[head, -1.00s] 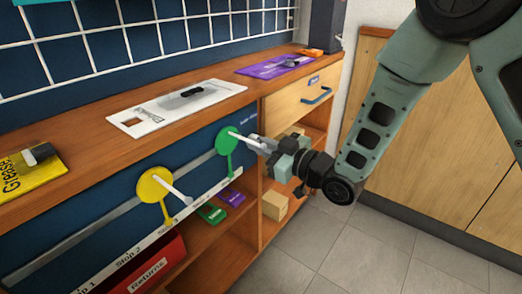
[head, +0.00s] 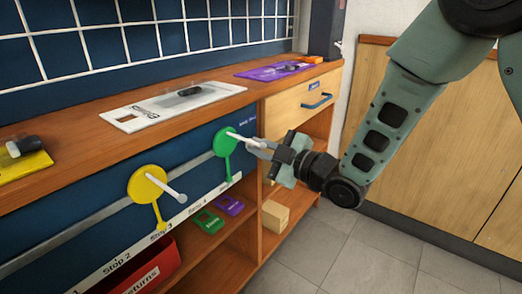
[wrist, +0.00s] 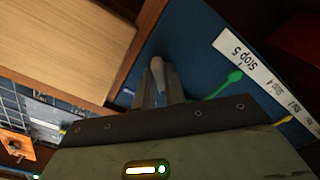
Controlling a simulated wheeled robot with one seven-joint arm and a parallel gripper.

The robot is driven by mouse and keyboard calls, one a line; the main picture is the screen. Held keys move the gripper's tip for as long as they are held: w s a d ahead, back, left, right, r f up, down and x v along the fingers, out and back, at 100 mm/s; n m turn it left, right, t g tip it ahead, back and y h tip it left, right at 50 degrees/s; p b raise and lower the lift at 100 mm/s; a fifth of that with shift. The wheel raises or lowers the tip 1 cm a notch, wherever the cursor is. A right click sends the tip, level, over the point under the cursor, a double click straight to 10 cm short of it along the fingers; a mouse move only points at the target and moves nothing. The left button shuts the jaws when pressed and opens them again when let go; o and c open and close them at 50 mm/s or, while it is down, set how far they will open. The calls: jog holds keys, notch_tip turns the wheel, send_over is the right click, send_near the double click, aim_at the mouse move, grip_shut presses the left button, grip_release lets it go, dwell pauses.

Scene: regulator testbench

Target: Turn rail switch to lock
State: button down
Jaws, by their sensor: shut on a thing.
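The green rail switch (head: 226,140) is a round disc on a grey rail along the dark blue bench front, with a white handle and a green pointer hanging down. My gripper (head: 261,147) is shut on its white handle, which shows between the fingers in the wrist view (wrist: 157,68). The green pointer tip (wrist: 235,76) lies beside the "Stop 5" label (wrist: 238,58). A yellow rail switch (head: 147,184) with its own white handle (head: 168,187) sits farther left, its pointer down near "Stop 3". My fingers hide part of the green switch's handle.
A label strip (head: 195,209) runs below the rail. Shelves below hold a red "Returns" box (head: 150,268), green (head: 207,222) and purple (head: 230,206) cards and a wooden block (head: 274,216). A drawer with a blue handle (head: 317,101) is right of the switch. The floor at lower right is clear.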

jog(key=shift+f, duration=0.1)
jog(key=c, duration=1.5)
grip_release()
jog(key=shift+o, duration=0.2)
jog(key=p+v, duration=1.2)
jog(key=v, duration=0.5)
jog(key=shift+d, duration=0.25)
jog(key=shift+s, duration=0.15)
